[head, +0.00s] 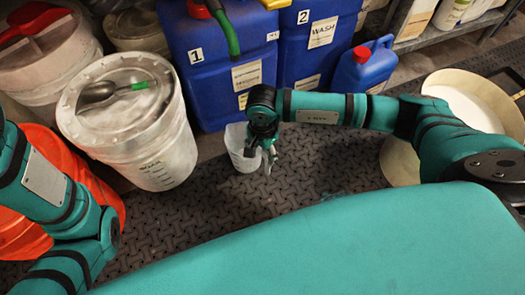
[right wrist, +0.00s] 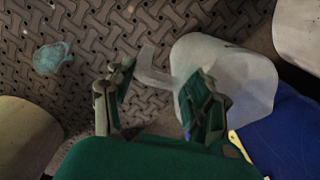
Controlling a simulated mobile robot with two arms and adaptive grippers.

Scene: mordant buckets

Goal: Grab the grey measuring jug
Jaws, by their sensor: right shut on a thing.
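The grey measuring jug (head: 238,150) stands upright, seemingly on the dark patterned floor, in front of the blue canisters in the head view. It also shows in the right wrist view (right wrist: 232,78), pale, with its handle (right wrist: 153,68) toward my fingers. My right gripper (head: 268,163) is at the jug's right side, pointing down. In the right wrist view its two fingers (right wrist: 160,88) lie on either side of the handle, and it is shut on the jug. The exact contact is partly hidden. My left arm shows at the left edge, but its gripper is out of view.
A white lidded bucket (head: 152,140) with a spoon on its lid stands left of the jug. Orange buckets (head: 98,190) are beside it. Blue canisters (head: 200,65) stand close behind. A large cream tub (head: 400,160) is at right. A teal patch (right wrist: 52,58) lies on the floor.

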